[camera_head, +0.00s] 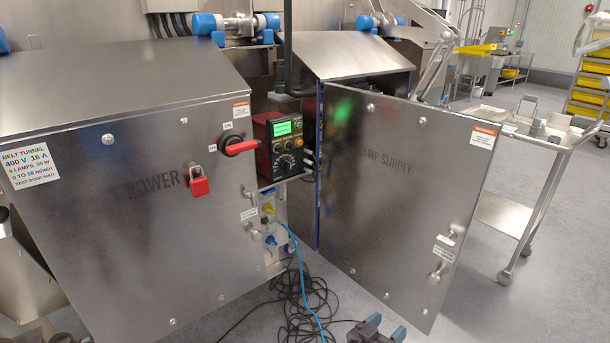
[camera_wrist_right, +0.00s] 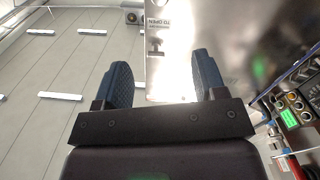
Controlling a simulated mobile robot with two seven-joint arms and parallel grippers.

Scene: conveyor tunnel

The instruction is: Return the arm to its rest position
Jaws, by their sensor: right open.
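My right gripper (camera_head: 385,328) shows at the bottom edge of the head view, low in front of the LAMP SUPPLY door (camera_head: 400,215). Its two dark blue fingers are apart with nothing between them. In the right wrist view the open gripper (camera_wrist_right: 162,75) has a shiny steel panel (camera_wrist_right: 175,75) with a TO OPEN label beyond its fingers. The rest of my right arm is out of the head view. My left gripper is in neither view.
The LAMP SUPPLY door stands swung out. The POWER cabinet (camera_head: 100,235) at left carries a red padlock (camera_head: 198,182) and red switch handle (camera_head: 243,146). A control box (camera_head: 285,145) sits between. Cables (camera_head: 300,300) lie on the floor. A steel cart (camera_head: 515,215) stands at right.

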